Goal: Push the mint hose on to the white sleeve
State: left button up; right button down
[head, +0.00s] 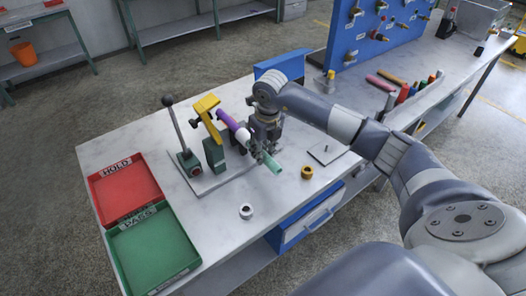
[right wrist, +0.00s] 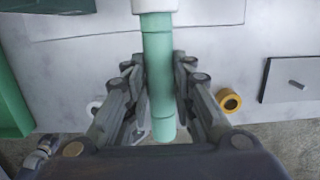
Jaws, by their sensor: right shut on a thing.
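The mint hose (head: 275,167) is a short green tube, also in the right wrist view (right wrist: 158,110). My right gripper (head: 262,153) is shut on it, one finger on each side; the free end sticks out past the fingers. The hose lines up with the white sleeve (head: 243,136), which sits at the end of a purple tube (head: 228,120) on the bench fixture. In the right wrist view the hose's far end meets the sleeve (right wrist: 154,6); how deep it sits cannot be told. My left gripper is not in view.
The fixture has a yellow clamp (head: 207,104) and a black-knobbed lever (head: 168,101). A red tray (head: 124,190) and a green tray (head: 155,248) lie left. A white ring (head: 246,211), a yellow ring (head: 307,172) and a pin plate (head: 324,153) lie nearby.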

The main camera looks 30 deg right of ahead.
jog(key=shift+w+r, duration=0.15)
jog(key=shift+w, duration=0.1)
jog(key=c, duration=1.3)
grip_release()
jog(key=shift+w, duration=0.1)
jog(key=r, duration=0.4)
jog(key=s+r, duration=0.1)
jog(key=r, duration=0.6)
jog(key=shift+s+r, duration=0.25)
jog(key=shift+r, duration=0.1)
